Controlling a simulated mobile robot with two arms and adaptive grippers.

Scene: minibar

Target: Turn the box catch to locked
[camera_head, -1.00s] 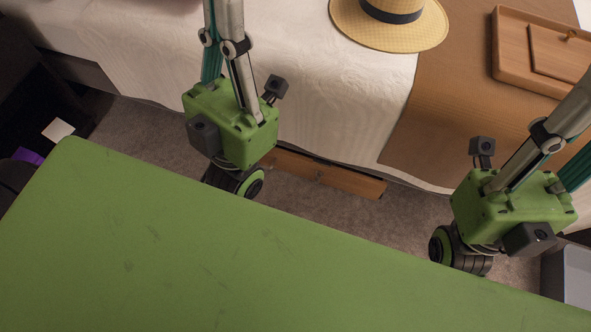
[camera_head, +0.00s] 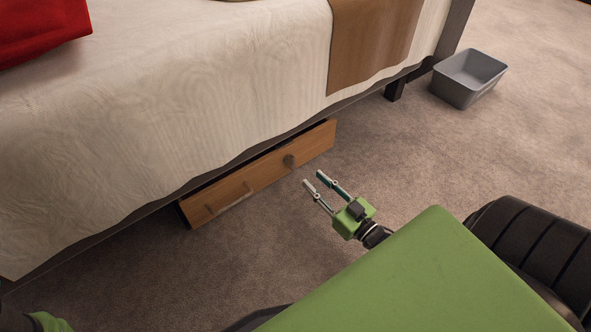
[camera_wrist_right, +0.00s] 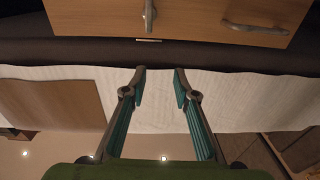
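The wooden under-bed box (camera_head: 262,174) sits at the floor below the bed. In the right wrist view, the open fingers (camera_wrist_right: 160,72) are below the box front (camera_wrist_right: 190,14), where the catch (camera_wrist_right: 149,14) and handle (camera_wrist_right: 255,27) show. I cannot tell the catch's setting. A green part of my left arm shows at the bottom-left corner; its fingers are out of view.
The bed's white cover (camera_head: 200,90) hangs above the box, with a brown runner (camera_head: 370,45). A grey bin (camera_head: 468,78) stands on the carpet (camera_head: 500,145) at the upper right. A red cloth (camera_head: 40,28) lies at the upper left. Carpet in front of the box is clear.

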